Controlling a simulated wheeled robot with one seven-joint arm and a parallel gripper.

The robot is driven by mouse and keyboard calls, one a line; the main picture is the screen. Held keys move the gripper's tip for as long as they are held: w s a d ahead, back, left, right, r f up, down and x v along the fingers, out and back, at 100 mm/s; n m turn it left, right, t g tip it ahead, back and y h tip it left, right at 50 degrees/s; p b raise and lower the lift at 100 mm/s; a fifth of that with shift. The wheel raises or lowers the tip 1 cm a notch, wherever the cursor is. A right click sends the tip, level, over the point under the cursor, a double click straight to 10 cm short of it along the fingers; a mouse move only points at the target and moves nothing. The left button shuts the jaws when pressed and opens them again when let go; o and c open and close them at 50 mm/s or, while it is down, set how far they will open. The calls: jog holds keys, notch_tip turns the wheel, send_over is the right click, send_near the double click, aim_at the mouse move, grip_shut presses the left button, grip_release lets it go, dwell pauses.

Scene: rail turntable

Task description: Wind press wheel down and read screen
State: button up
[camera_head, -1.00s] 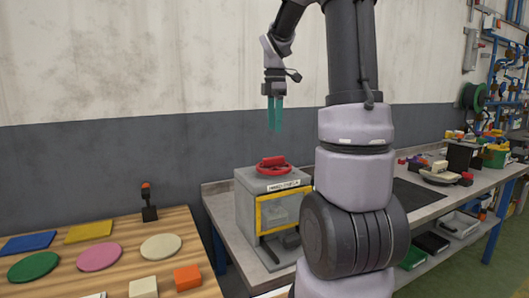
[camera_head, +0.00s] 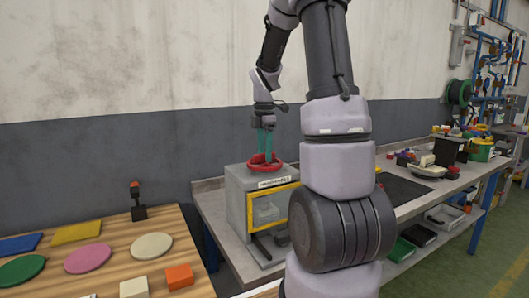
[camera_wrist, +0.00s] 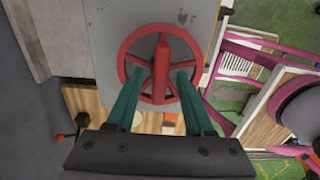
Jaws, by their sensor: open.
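The red press wheel (camera_head: 264,163) lies flat on top of the grey press box (camera_head: 236,200), which stands on the grey bench. In the wrist view the wheel (camera_wrist: 124,60) shows its rim, spokes and a raised red bar (camera_wrist: 161,68) across the middle. My gripper (camera_head: 265,156) points down at the wheel with its green fingers apart. In the wrist view the fingers (camera_wrist: 154,88) reach over the wheel, one on each side of the bar. I cannot tell whether they touch it. The box has a yellow-framed front window (camera_head: 268,209) and a label plate (camera_head: 274,182). No readable screen text shows.
A wooden table (camera_head: 208,278) at left holds coloured discs and squares, an orange block (camera_head: 179,277) and a black post with an orange top (camera_head: 138,203). The bench continues right with a dark mat (camera_head: 402,188) and several small items. A wall stands behind.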

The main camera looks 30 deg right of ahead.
grip_shut()
jog(key=shift+m, duration=0.3)
